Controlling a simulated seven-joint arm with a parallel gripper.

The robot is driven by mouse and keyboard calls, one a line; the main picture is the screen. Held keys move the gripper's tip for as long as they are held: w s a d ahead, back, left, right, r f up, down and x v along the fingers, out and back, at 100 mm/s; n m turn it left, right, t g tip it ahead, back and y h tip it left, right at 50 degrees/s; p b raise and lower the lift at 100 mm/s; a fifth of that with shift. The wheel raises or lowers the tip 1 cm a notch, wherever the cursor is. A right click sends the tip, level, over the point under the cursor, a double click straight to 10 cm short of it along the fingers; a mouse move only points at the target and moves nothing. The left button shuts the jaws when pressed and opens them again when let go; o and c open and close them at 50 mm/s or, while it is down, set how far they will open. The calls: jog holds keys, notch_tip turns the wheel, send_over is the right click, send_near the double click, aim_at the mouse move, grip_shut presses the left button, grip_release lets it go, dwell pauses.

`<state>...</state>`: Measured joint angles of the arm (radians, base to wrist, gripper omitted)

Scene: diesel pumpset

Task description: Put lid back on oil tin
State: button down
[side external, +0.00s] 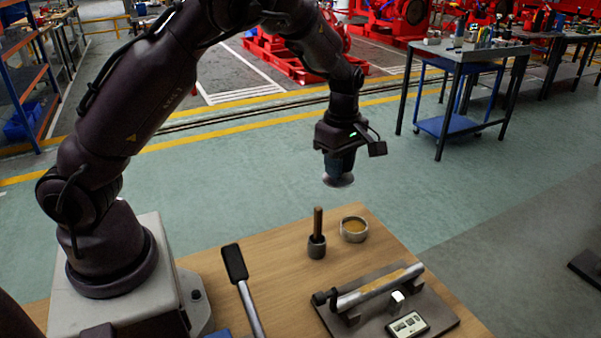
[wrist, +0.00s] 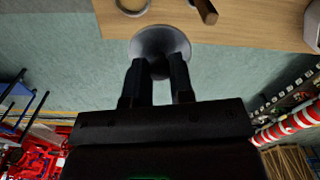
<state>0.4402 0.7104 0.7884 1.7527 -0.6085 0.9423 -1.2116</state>
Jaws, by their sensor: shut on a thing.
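My gripper (side external: 340,163) is shut on a round grey lid (side external: 338,181) and holds it in the air beyond the far edge of the table. In the wrist view, the lid (wrist: 150,38) is a disc between and past my two fingertips (wrist: 158,68). The open oil tin (side external: 354,224), a short round grey container with amber contents, stands near the table's far corner. The lid is apart from the tin. Only part of the tin's rim (wrist: 145,10) shows at the top of the wrist view.
A dark cup (side external: 316,246) with an upright wooden handle (side external: 318,221) stands just left of the tin. A dark plate (side external: 440,312) with a metal bar lies nearer, beside a black-handled lever (side external: 235,264). Bare wooden table (side external: 280,238) lies left of the cup.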

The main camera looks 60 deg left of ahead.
jog(key=shift+w+d+f, duration=0.15)
jog(key=shift+w+f, duration=0.65)
jog(key=shift+f, duration=1.3)
jog(key=shift+w+d+f, duration=0.15)
jog(key=shift+w+f, duration=0.6)
jog(key=shift+f, duration=1.35)
jog(key=shift+w+d+f, duration=0.15)
jog(key=shift+w+f, duration=0.65)
jog(key=shift+f, duration=1.3)
jog(key=shift+f, duration=0.2)
jog(key=shift+c, duration=2.2)
grip_release()
notch_tip(320, 180, up, 7)
